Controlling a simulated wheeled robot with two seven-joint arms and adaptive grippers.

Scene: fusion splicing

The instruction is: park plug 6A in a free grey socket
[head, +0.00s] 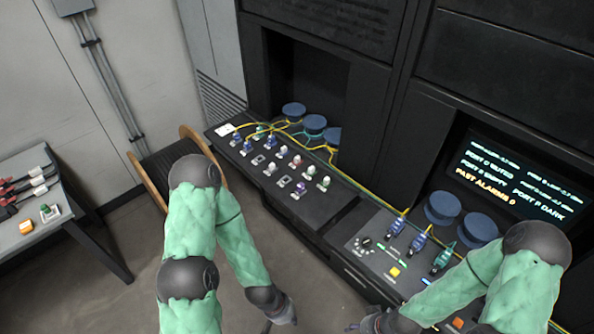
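The left console panel (335,208) carries rows of small plugs and sockets. Blue plugs (247,146) with yellow cables stand at its far left end, with a green one (260,131) among them. Capped white, pink, green and purple plugs (297,160) stand further right. Grey sockets (258,160) and (284,181) look empty. On the right console, two blue plugs (396,228) and a green plug (443,255) stand upright. Labels are too small to read, so I cannot tell which is 6A. My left gripper (282,315) and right gripper (368,326) are low, apart from the plugs, partly cut off.
Blue round spools (314,124) sit in the recess behind the panel, and more (442,207) stand before the lit screen (512,180). A wooden cable reel (150,190) stands on the floor.

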